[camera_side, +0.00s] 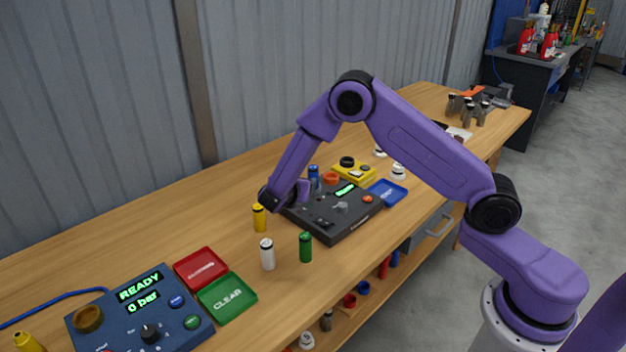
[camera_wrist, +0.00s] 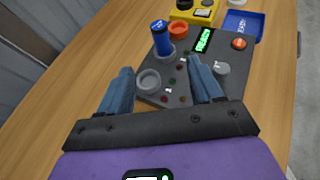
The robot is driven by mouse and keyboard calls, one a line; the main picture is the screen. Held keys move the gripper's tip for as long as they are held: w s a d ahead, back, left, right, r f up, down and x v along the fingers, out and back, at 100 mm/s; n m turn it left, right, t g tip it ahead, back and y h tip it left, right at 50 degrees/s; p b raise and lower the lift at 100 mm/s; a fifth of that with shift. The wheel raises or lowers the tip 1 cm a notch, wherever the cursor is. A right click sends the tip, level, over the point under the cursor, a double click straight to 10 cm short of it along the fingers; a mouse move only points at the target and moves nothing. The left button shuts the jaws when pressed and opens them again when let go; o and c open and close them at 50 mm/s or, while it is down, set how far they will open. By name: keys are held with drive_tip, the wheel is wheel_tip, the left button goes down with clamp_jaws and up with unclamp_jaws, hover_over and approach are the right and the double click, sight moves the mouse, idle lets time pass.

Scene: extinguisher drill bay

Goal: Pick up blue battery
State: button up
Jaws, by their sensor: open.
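The blue battery (camera_side: 313,173) stands upright at the back left of the dark device (camera_side: 340,222). My gripper (camera_side: 303,190) is over the device's left part in the side view. In the wrist view my gripper (camera_wrist: 160,68) is open, with its two blue-grey fingers apart. Nothing is between the fingers. The battery is ahead of the fingertips, apart from them. An empty grey round holder (camera_wrist: 149,80) lies nearer, between the fingers' lines of reach.
Yellow (camera_side: 259,218), white (camera_side: 267,255) and green (camera_side: 305,247) batteries stand on the wooden bench in front. An orange ring (camera_wrist: 178,30), a yellow device (camera_side: 354,171) and a blue tray (camera_side: 388,192) are close behind. Red and green trays and a blue console are at front left.

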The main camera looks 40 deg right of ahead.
sight(310, 174)
drive_tip(key=x, duration=1.2)
drive_tip(key=shift+w+d+f, duration=0.15)
drive_tip(key=shift+w+d, duration=0.1)
drive_tip(key=shift+w, duration=0.15)
drive_tip(key=shift+x, duration=2.6)
drive_tip(key=shift+s+d, duration=0.15)
drive_tip(key=shift+s, duration=0.05)
clamp_jaws()
